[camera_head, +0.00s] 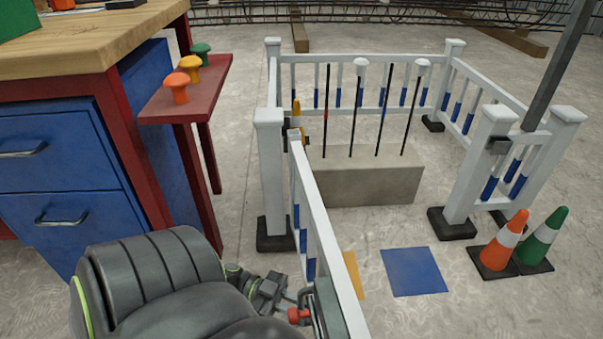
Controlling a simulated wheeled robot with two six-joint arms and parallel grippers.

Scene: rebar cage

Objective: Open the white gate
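The white gate (318,225) is a low picket panel with blue-banded bars. It hangs at the left post (270,170) and stands swung out toward me, leaving a gap between the left post and the right post (482,165). Its near end runs off the bottom of the picture. A grey plate (328,305) and a red-ended handle (299,314) sit by its near end. My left gripper (283,297) is beside the gate's left face, close to the handle. Its fingers are small and partly hidden, so contact is unclear. My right gripper is out of view.
A concrete block (365,182) with thin upright rods stands inside the white fence. An orange cone (503,243) and a green cone (545,238) stand by the right post. A blue floor square (413,271) lies in the gap. A wooden-topped workbench (80,50) is at left.

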